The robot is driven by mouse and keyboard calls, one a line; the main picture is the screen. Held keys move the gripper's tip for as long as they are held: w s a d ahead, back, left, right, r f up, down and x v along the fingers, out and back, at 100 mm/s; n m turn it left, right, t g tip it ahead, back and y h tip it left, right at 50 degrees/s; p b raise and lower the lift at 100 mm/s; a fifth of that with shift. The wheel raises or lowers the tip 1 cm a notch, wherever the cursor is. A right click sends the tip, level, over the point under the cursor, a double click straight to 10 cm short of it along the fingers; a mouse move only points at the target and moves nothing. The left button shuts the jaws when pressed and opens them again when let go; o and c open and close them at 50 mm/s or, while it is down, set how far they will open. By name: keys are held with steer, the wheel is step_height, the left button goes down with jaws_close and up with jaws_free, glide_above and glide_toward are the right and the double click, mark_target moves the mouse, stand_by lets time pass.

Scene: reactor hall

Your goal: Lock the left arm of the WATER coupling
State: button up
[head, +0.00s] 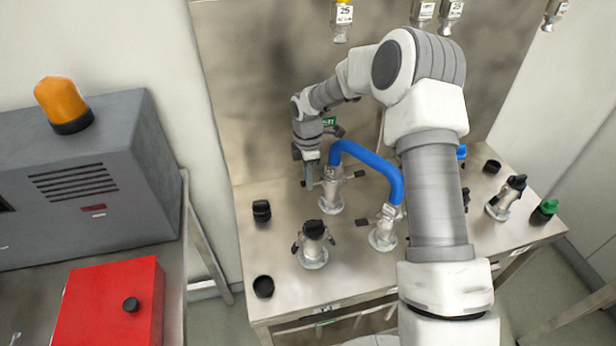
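A blue hose (372,158) arches between two silver couplings on the steel bench (350,280). The back-left coupling (330,196) stands upright with the hose on its top. Its right arm (356,175) sticks out sideways with a dark tip. My gripper (309,182) points down right beside this coupling's left side, where its left arm is mostly hidden. I cannot tell whether it touches the arm, or whether its fingers are open. The front coupling (384,232) holds the hose's other end. Labels are too small to read, so I cannot tell which is WATER.
A capped silver coupling (313,246) stands front left, near black caps (262,211) (263,287). Another silver coupling (505,198) and a green-capped part (544,211) stand at the right. A red box (110,306) and grey cabinet (85,185) are at left. My arm hides the bench's middle right.

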mark_target(302, 183)
jaws_close()
steer(key=shift+a, duration=0.1)
steer(key=shift+a+f+h+b, duration=0.3)
steer(key=shift+f+h+b, duration=0.3)
steer(key=shift+h+b, duration=0.55)
steer(key=h+b, duration=0.1)
steer(key=f+t+h+b, duration=0.1)
steer(key=h, duration=0.1)
steer(key=shift+s+a+f+b, duration=0.1)
steer(key=shift+a+f+b, duration=0.1)
steer(key=shift+f+b, duration=0.15)
steer(key=h+b, duration=0.1)
steer(key=f+h+b, duration=0.1)
steer(key=h, duration=0.1)
steer(key=f+t+h, duration=0.1)
steer(key=shift+d+h+b, duration=0.1)
steer(key=shift+h+b, duration=0.25)
steer(key=shift+b, duration=0.05)
steer(key=shift+d+f+t+h+b, duration=0.25)
steer(key=shift+h+b, duration=0.3)
steer(key=shift+h, duration=0.25)
steer(key=shift+d+f+t+h+b, duration=0.2)
steer(key=shift+h+b, duration=0.3)
steer(key=shift+h, duration=0.3)
steer(key=o, duration=0.6)
jaws_free()
